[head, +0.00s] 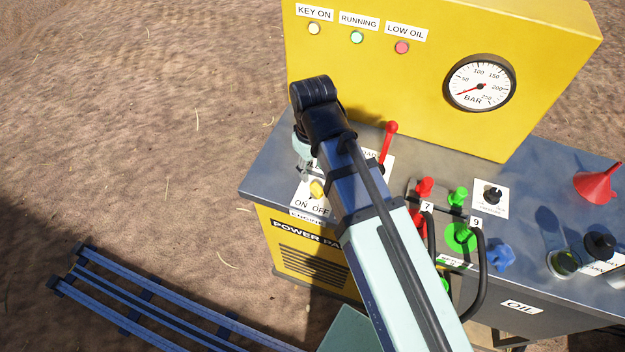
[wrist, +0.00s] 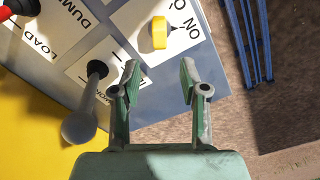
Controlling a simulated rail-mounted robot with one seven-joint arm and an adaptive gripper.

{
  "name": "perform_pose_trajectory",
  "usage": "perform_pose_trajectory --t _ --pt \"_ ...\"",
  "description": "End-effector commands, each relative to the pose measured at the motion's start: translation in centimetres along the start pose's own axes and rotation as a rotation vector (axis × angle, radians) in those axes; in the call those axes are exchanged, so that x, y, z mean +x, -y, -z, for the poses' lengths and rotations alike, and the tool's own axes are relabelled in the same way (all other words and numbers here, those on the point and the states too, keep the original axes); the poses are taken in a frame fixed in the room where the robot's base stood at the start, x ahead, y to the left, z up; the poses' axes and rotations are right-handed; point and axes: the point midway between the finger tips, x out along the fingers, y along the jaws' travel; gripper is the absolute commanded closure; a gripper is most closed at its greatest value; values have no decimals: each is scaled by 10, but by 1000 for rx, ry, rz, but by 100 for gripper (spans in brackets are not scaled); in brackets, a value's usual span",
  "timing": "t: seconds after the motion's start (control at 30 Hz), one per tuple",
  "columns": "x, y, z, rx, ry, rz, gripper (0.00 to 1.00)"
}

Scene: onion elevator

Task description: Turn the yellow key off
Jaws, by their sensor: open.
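The yellow key (head: 318,188) sits on a white plate marked ON and OFF (head: 304,204), at the left end of the console top. In the wrist view the yellow key (wrist: 159,32) stands ahead of the fingertips, a little left of the middle, beside the word ON. My gripper (wrist: 158,72) is open and empty, with a clear gap between its green-padded fingers. The key is beyond the fingertips and not between them. In the head view my arm hides most of the gripper and part of the plate.
A grey-knobbed lever (wrist: 80,124) stands close left of the gripper. A red lever (head: 388,140) stands behind my arm. The yellow panel (head: 420,70) rises behind with a gauge (head: 480,85) and lamps. Hose couplings (head: 460,236) are to the right. Blue rails (head: 150,300) lie on the ground.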

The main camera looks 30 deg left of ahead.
Motion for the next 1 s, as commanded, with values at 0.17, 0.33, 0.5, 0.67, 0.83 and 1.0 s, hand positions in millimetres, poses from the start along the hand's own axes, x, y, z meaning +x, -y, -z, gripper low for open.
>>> perform_pose_trajectory --t 0.17,0.33,0.5,0.67,0.83,1.0 --pt "27 0 -1 0 3 1 56" --pt "49 0 -1 0 3 1 56" --pt "62 0 -1 0 1 0 56" --pt "68 0 0 0 0 0 56" --pt "69 0 0 0 -1 0 56" --pt "69 0 0 0 0 0 78"
